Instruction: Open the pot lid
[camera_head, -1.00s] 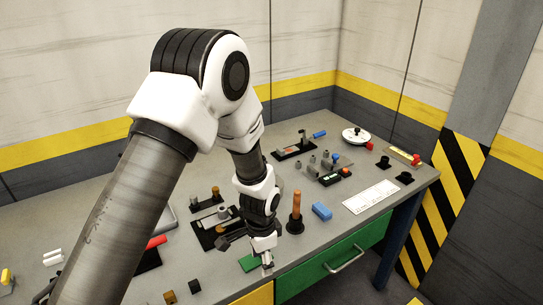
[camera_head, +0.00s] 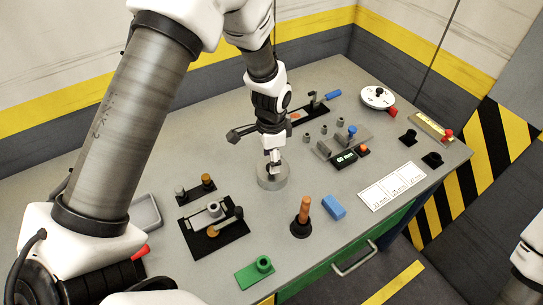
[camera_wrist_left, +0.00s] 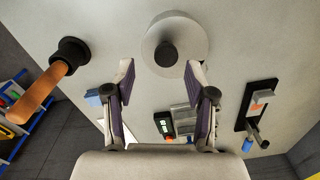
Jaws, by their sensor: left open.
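The pot (camera_head: 272,180) is a low round grey cylinder on the table, below my left gripper in the head view. In the left wrist view its round light-grey lid (camera_wrist_left: 190,32) shows with a dark round knob (camera_wrist_left: 166,54) in the middle. My left gripper (camera_head: 273,160) hangs over the pot and partly hides its top. In the wrist view the gripper (camera_wrist_left: 160,80) is open and empty, its fingers apart, with the knob beyond the tips and roughly centred between them. I cannot tell whether it touches the knob. My right gripper is not in view.
An orange-handled plunger-like tool (camera_head: 303,212) stands right of the pot, with a blue block (camera_head: 334,206) beside it. A black plate with fittings (camera_head: 215,232) lies to the left. A green block (camera_head: 255,273) is near the front edge. A white dial (camera_head: 378,97) stands at the back right.

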